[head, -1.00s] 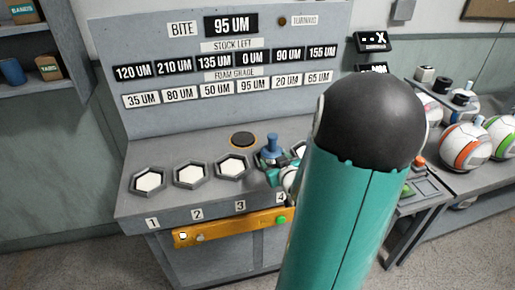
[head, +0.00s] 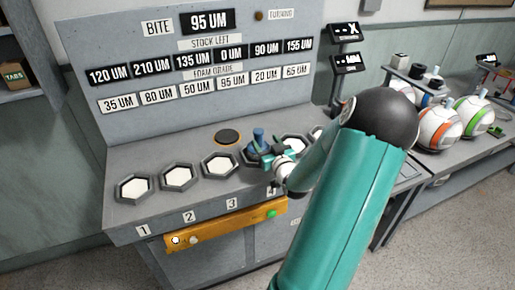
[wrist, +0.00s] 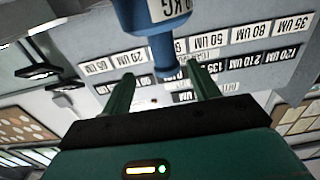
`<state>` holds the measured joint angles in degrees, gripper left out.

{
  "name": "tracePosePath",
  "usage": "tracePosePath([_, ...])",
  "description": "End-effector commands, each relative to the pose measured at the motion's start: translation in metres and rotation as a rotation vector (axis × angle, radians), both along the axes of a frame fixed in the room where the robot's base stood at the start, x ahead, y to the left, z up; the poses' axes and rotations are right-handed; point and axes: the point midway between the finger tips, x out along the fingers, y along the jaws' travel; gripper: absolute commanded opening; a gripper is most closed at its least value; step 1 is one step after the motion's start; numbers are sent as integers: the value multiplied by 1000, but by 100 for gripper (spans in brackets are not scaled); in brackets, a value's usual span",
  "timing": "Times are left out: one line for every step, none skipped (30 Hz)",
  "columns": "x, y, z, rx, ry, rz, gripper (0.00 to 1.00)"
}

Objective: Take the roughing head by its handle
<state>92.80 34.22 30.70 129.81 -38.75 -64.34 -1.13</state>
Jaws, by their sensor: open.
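The blue roughing head (head: 258,135) stands at the fourth hexagonal socket on the grey press bench, with its narrow top upward. In the wrist view, which is upside down, its wide labelled body (wrist: 155,18) enters from the top, and its slim blue handle (wrist: 167,58) points down between my fingers. My gripper (head: 266,153) is beside it on the near right side. In the wrist view its two green fingers (wrist: 160,85) are spread, with background visible between them and the handle. My gripper partly hides the head's lower part and the socket in the head view.
Empty-looking white hexagonal sockets (head: 178,178) line the bench to the left. A black round disc (head: 228,137) lies behind them. A yellow bar (head: 225,225) runs along the front. The display panel (head: 205,65) rises behind. Balls (head: 438,130) sit on the right bench.

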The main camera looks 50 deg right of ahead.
Motion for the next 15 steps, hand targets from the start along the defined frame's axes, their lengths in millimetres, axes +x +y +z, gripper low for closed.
tracePosePath([3,-2,0,1,-1,-1,60])
tracePosePath([5,-2,0,1,-1,-1,60])
tracePosePath([8,-3,1,0,0,0,60])
tracePosePath([11,-3,1,-1,-1,0,60])
tracePosePath([14,-4,2,-1,-2,0,60])
tracePosePath([20,-6,3,-1,-1,0,60])
tracePosePath([24,-7,3,0,-1,-1,60])
tracePosePath([30,-8,4,1,-3,0,60])
tracePosePath([36,-10,6,0,-1,-1,60])
tracePosePath([40,-12,6,0,-1,-1,60])
tracePosePath([44,-15,5,0,-1,-1,60])
tracePosePath([48,-17,5,2,-1,-1,60])
tracePosePath([51,-18,5,1,-1,-1,60])
tracePosePath([53,-19,5,1,-1,-1,60])
tracePosePath([54,-20,6,0,0,-1,60])
